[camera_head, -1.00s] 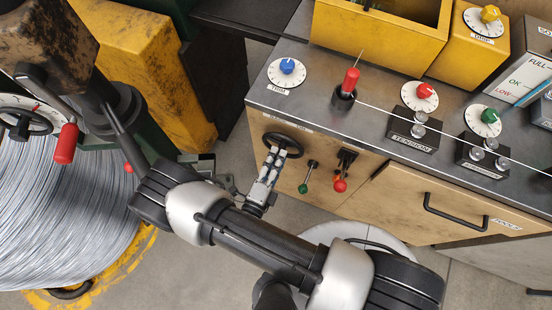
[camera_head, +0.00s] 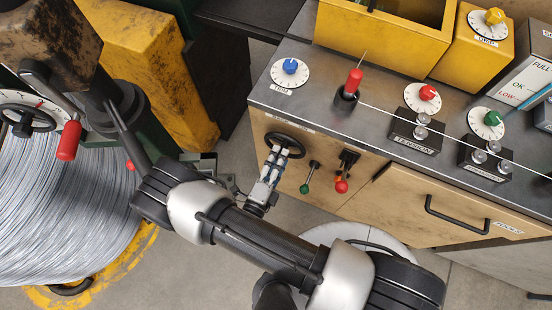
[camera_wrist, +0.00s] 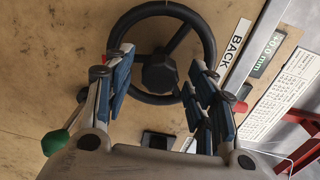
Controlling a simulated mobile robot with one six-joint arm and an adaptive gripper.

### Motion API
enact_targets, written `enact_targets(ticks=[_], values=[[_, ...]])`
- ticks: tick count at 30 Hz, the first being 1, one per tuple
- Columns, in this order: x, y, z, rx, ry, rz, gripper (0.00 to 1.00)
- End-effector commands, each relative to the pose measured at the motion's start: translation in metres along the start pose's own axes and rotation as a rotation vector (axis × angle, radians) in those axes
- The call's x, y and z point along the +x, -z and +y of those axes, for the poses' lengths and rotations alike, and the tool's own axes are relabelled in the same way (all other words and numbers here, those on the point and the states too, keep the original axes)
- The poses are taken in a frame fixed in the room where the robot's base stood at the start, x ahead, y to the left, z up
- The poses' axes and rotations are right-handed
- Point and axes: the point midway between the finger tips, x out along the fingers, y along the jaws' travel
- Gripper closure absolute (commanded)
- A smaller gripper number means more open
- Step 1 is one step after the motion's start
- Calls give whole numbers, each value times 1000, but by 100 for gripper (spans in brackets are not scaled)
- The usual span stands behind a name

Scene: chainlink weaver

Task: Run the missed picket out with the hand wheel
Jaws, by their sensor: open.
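The hand wheel (camera_head: 285,145) is a black ring on the tan front panel of the machine. The wrist view shows its spokes and dark hub (camera_wrist: 160,73). My gripper (camera_wrist: 161,62) is open in front of the wheel, with its blue-padded fingers on either side of the hub. The fingers overlap the lower part of the ring in the picture; I cannot tell whether they touch it. In the head view my gripper (camera_head: 280,156) is just below the wheel. A thin wire (camera_head: 440,148) runs across the bench top to the right. I cannot identify the missed picket.
A green-knobbed lever (camera_head: 309,178) and a red-knobbed lever (camera_head: 344,175) stick out close right of the wheel. The wrist view shows a BACK label (camera_wrist: 234,52) and a +0.0 mm display (camera_wrist: 268,53). A wire coil (camera_head: 70,215) stands at left.

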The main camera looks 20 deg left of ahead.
Motion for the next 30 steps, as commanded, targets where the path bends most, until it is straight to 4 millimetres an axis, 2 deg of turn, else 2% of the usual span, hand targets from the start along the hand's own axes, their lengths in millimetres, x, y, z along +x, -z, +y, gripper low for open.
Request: enact_targets(ticks=[5,15,21,30], values=[[-15,-2,0,0,0,-5,49],[-80,-2,0,1,0,-8,49],[-109,-1,0,1,-1,-3,49],[-120,0,0,0,-1,0,49]])
